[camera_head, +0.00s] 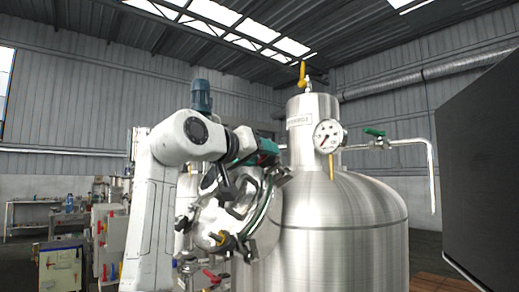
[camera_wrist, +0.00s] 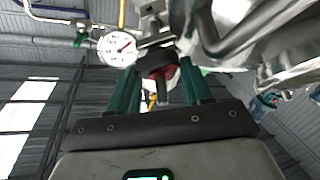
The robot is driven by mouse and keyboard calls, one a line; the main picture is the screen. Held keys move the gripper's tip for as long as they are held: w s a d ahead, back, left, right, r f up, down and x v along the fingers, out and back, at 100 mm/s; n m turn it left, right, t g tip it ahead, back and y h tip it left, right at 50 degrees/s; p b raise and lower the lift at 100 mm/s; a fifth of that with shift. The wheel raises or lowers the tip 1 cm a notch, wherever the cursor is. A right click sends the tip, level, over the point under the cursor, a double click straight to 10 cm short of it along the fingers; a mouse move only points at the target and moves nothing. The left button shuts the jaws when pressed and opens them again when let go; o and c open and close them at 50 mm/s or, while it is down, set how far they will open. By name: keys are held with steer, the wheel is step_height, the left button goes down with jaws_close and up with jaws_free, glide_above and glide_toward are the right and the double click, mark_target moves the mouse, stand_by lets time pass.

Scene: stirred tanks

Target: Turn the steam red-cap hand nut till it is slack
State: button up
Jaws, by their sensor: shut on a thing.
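The red-cap hand nut (camera_wrist: 165,73) shows in the wrist view as a dark knob with red on it, between the two green fingers of my gripper (camera_wrist: 160,82). My gripper is shut on it. In the head view my gripper (camera_head: 279,168) is at the upper rim of the round hatch (camera_head: 243,205) on the steel tank (camera_head: 335,235). There the nut is hidden by my gripper and arm. Metal clamp parts sit right behind the nut in the wrist view. I cannot tell how tight the nut is.
A pressure gauge (camera_head: 328,136) sits on the tank neck, with a yellow-handled valve (camera_head: 302,72) on top. A pipe with a green valve handle (camera_head: 374,132) runs right. More hatch fittings (camera_head: 222,239) lie below my arm. A dark panel (camera_head: 480,165) stands at the right.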

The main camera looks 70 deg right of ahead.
steer(key=n+t+p, duration=0.1)
steer(key=n, duration=0.1)
steer(key=n+t+p, duration=0.1)
steer(key=n, duration=0.1)
steer(key=n+t+p, duration=0.1)
steer(key=shift+r+n+y+p, duration=0.3)
steer(key=shift+r+n, duration=0.05)
steer(key=shift+n, duration=0.05)
steer(key=n+t+y+p, duration=0.1)
steer(key=n+p, duration=0.1)
steer(key=n, duration=0.1)
steer(key=n+t+y+p, duration=0.1)
steer(key=n+p, duration=0.2)
steer(key=shift+s+r+t+p, duration=0.15)
steer(key=shift+r+t+p, duration=0.05)
steer(key=shift+t+p, duration=0.2)
steer(key=n+y+p, duration=0.1)
steer(key=n+p, duration=0.1)
steer(key=shift+d+n+y, duration=0.1)
steer(key=shift+n+y, duration=0.2)
steer(key=shift+f+n+y+p, duration=0.15)
steer(key=shift+n+y, duration=0.3)
steer(key=shift+n, duration=0.35)
steer(key=shift+f+n+y+p, duration=0.15)
steer(key=shift+n+y, duration=0.3)
steer(key=shift+n, duration=0.35)
steer(key=o, duration=1)
steer(key=shift+r, duration=0.1)
steer(key=shift+o, duration=0.2)
